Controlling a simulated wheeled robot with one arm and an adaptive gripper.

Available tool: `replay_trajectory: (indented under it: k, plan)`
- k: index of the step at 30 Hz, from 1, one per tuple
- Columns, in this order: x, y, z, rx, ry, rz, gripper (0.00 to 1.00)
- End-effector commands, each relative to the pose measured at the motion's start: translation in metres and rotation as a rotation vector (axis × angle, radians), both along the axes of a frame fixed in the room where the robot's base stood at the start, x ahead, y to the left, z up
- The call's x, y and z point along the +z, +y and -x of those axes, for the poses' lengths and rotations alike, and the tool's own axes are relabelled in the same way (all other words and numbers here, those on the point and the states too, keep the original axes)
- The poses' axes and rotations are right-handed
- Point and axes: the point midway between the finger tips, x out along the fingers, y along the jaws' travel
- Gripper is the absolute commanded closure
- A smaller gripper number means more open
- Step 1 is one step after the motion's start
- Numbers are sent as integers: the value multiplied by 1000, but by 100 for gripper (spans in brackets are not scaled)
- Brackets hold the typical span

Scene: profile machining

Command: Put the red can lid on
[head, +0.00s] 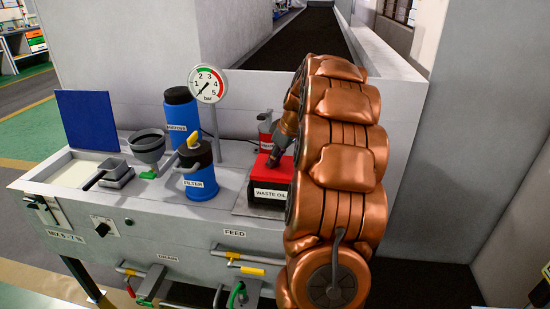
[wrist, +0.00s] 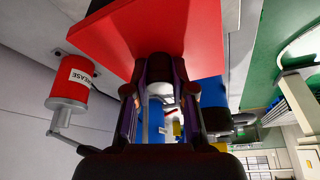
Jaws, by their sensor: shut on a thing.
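The red can lid (head: 268,170) is a boxy red piece at the black waste oil can (head: 268,195), which has a white label. In the head view it appears right above the can, squared with it; I cannot tell whether it is fully seated. My gripper (head: 275,158) comes down at a slant from the right onto the lid's top. In the wrist view the red lid (wrist: 170,30) fills the upper middle, and my gripper (wrist: 160,68) is shut at its face.
A red grease can (wrist: 72,88) with a lever stands close by. A blue filter housing (head: 200,178), a pressure gauge (head: 207,84) and a grey funnel (head: 148,146) stand left of the can. Valve handles (head: 245,268) stick out from the bench front.

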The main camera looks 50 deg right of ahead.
Motion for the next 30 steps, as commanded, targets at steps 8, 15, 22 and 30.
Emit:
replay_trajectory:
  k: [8,15,22,30]
  plan:
    - [-6,0,0,0,0,-1,100]
    - [-7,0,0,0,0,-1,73]
    - [-7,0,0,0,1,-1,49]
    - [-7,0,0,0,0,0,47]
